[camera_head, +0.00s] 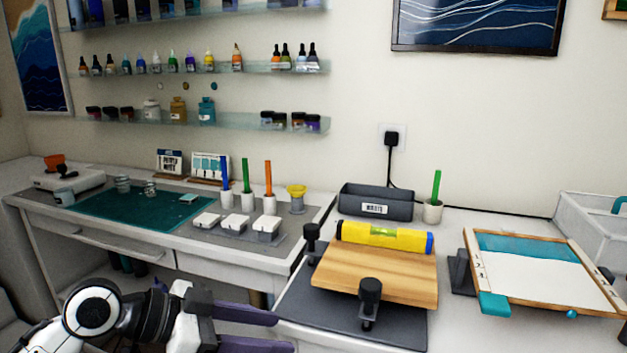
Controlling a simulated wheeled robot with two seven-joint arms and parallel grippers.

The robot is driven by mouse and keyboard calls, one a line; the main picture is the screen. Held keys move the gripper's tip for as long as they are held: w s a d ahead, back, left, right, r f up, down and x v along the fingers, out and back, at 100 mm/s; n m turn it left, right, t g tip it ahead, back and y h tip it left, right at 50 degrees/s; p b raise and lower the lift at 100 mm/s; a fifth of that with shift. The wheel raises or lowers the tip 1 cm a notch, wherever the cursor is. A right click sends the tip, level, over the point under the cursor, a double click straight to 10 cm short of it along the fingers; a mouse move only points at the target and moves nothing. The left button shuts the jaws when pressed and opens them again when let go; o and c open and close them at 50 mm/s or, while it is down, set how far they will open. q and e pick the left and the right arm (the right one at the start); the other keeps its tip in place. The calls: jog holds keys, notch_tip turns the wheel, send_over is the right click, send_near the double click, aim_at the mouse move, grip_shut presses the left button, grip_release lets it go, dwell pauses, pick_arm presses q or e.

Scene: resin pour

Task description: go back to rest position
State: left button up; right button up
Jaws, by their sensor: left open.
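My left gripper (272,331) is at the bottom of the head view, in front of the desk and left of the dark mat. Its two dark purple fingers are apart, with nothing seen between them. The arm comes in from the lower left. My right gripper is not in view.
A wooden board (376,276) with a yellow level (384,237) lies on the dark mat (300,310), near the gripper. A framed white-and-teal panel (540,275) is at right. The left desk holds a green mat (130,208) and cups.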

pick_arm(q)
jog(key=s+a+f+n+y, duration=0.1)
jog(key=s+f+n+y, duration=0.1)
jog(key=s+f, duration=0.4)
jog(key=s+f+n+y, duration=0.2)
jog(key=s+f, duration=0.2)
jog(key=f, duration=0.4)
jog(key=s+a+f+n+y, duration=0.3)
jog(key=s+a+f, duration=0.1)
jog(key=s+a, duration=0.35)
jog(key=s+a+f+n+y, duration=0.35)
jog(key=s+a, duration=0.25)
jog(key=s, duration=0.2)
jog(key=w+d+f+t+h, duration=0.1)
jog(key=w+d+f+t, duration=0.1)
jog(key=f, duration=0.4)
jog(key=w+d+f+t+h, duration=0.1)
jog(key=w+d+f+t, duration=0.1)
jog(key=d+f, duration=0.2)
jog(key=shift+w+f, duration=0.2)
jog(key=shift+f, duration=0.7)
